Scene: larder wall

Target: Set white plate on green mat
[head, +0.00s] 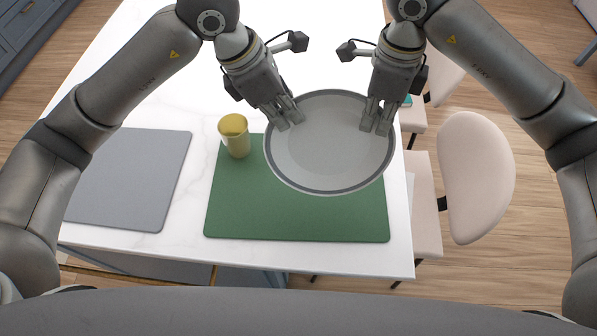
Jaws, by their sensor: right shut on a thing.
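The white plate (330,160), pale with a grey rim, is level or nearly so over the upper right part of the green mat (290,220). It covers part of the mat and appears raised above it; the exact gap is hard to tell. My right gripper (377,122) is shut on the plate's upper right rim. My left gripper (291,120) has its fingers at the plate's upper left rim; whether they clamp it is not clear. The mat lies flat on the white table.
A pale cup or jar with a yellow top (235,136) stands at the mat's upper left corner, close to the plate. A grey mat (130,180) lies bare to the left. Beige chairs (475,180) stand along the right edge of the marble table (350,257).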

